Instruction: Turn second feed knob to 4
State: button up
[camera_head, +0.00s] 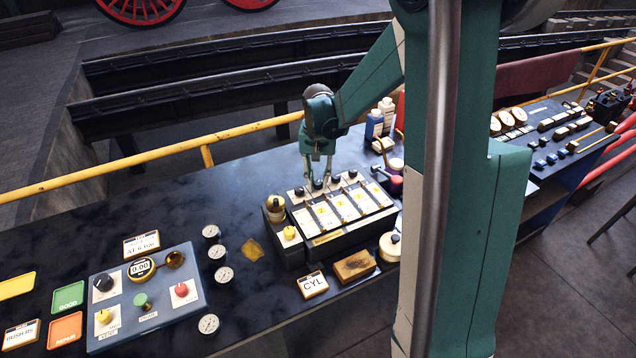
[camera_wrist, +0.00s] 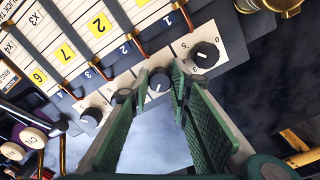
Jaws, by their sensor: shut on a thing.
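The feed unit (camera_head: 325,236) is a dark sloped block with several white strips and yellow number tags, and a row of black knobs along its far edge. In the wrist view, the second feed knob (camera_wrist: 159,82) is black and round with a white mark. It sits between the fingertips of my gripper (camera_wrist: 160,74), which is shut on it. The setting its mark points to is too small to read. The first knob (camera_wrist: 205,55) is to its right; the fourth knob (camera_wrist: 91,116) is to its left. In the head view, my gripper (camera_head: 318,180) points down at the knob row.
Neighbouring knobs stand close to both fingers. A control box (camera_head: 196,318) with coloured knobs and several round gauges (camera_head: 224,274) lie to the left. A yellow rail (camera_head: 150,158) runs behind; bottles (camera_head: 374,125) stand beyond.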

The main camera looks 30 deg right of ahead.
aim_at(318, 183)
jog(key=m+b, duration=0.1)
jog(key=m, duration=0.3)
jog(key=shift+m, duration=0.3)
jog(key=shift+m+b, duration=0.3)
jog(key=shift+m, duration=1.6)
jog(key=o, duration=0.9)
jog(key=shift+r, duration=0.15)
jog(key=shift+r, duration=5.9)
jog(key=shift+a, duration=0.1)
